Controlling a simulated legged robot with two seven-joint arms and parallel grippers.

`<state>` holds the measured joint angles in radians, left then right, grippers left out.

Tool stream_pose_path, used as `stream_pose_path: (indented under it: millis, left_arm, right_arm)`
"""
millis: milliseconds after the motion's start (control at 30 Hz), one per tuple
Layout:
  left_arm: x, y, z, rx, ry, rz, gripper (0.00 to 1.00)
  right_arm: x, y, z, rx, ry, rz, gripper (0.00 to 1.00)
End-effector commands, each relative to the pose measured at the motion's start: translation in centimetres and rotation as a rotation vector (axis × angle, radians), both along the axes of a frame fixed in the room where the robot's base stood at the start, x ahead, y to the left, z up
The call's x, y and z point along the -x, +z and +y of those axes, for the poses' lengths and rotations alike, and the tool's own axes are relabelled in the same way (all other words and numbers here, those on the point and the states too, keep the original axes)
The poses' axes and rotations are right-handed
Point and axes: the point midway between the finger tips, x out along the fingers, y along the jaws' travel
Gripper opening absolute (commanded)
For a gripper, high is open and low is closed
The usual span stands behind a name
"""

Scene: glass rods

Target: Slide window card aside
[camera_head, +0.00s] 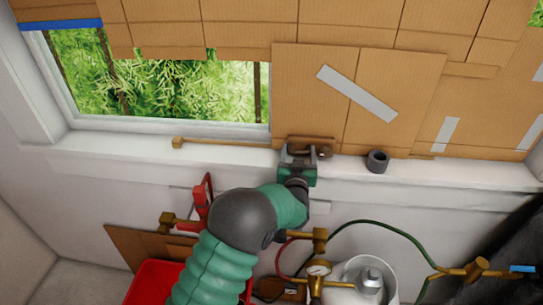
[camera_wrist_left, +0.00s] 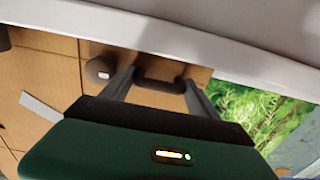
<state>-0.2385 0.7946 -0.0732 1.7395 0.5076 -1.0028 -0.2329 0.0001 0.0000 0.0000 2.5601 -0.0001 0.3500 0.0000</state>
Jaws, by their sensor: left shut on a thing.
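The window card (camera_head: 310,85) is a large brown cardboard panel with a slanted grey tape strip. It covers the window right of the open gap. Its face also shows in the left wrist view (camera_wrist_left: 60,65), upside down. My left gripper (camera_head: 305,152) is at the card's lower edge, just above the sill, shut on the card's handle. In the left wrist view a dark handle bar (camera_wrist_left: 160,82) on the card lies between my two fingers. My gripper hides part of the handle in the head view. My right gripper is not in view.
Green foliage shows through the uncovered window (camera_head: 170,80) at left. A dark grey cylinder (camera_head: 377,161) stands on the white sill (camera_head: 450,172), right of my gripper. Below are brass gauge fittings (camera_head: 318,268), a white tank and a red bin (camera_head: 150,283).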

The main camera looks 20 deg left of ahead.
Motion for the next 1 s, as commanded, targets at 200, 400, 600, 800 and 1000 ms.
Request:
stream_pose_path:
  millis: [200,400,600,800,1000]
  left_arm:
    - [-0.8,-0.4,-3.9,0.000,-0.005,0.007,0.00]
    - [-1.1,-0.4,-5.0,-0.001,-0.003,0.008,0.00]
    - [-1.2,-0.3,-5.3,0.001,-0.004,0.008,0.00]
    - [-1.2,-0.3,-5.3,0.002,-0.006,0.007,0.74]
    - [-1.2,-0.2,-5.2,0.001,-0.003,0.004,0.90]
  right_arm:
    - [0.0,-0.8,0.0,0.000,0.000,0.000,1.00]
    - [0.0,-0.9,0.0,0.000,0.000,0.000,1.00]
    - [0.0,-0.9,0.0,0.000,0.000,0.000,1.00]
    - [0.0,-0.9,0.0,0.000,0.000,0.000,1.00]
    - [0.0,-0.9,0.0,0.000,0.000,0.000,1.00]
